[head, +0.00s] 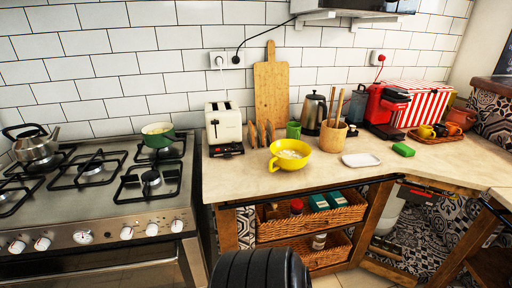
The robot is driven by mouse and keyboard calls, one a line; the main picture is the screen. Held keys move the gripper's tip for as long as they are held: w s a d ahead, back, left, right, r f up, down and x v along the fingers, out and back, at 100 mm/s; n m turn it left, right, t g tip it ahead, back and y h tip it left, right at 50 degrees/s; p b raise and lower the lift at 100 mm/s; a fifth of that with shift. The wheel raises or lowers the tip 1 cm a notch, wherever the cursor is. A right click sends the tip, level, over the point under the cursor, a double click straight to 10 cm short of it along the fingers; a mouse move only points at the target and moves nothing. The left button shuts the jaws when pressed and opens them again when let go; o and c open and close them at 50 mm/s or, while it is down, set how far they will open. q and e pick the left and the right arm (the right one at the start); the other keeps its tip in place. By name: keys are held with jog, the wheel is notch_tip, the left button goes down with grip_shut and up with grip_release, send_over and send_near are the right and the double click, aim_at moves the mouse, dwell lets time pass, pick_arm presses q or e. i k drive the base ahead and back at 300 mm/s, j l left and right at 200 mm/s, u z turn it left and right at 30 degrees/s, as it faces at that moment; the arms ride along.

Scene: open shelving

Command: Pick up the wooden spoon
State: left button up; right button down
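Wooden utensils with long thin handles (338,106) stand upright in a tan holder (332,138) on the counter, right of the yellow bowl. One of them may be the wooden spoon; their lower ends are hidden inside the holder, so I cannot tell which. Neither of my grippers is in view.
A yellow bowl (289,155), a white dish (361,160) and a green sponge (403,150) lie in front of and beside the holder. A toaster (224,126) is farther left. The front counter edge is clear.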

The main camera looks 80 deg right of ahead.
aim_at(342, 92)
jog(key=z, duration=2.95)
jog(key=l+u, duration=0.25)
jog(key=u, duration=0.15)
jog(key=k+l+u, duration=0.1)
jog(key=l+u, duration=0.15)
jog(key=u, duration=0.2)
jog(key=l+u, duration=0.25)
jog(key=u, duration=0.15)
jog(key=k+j, duration=0.05)
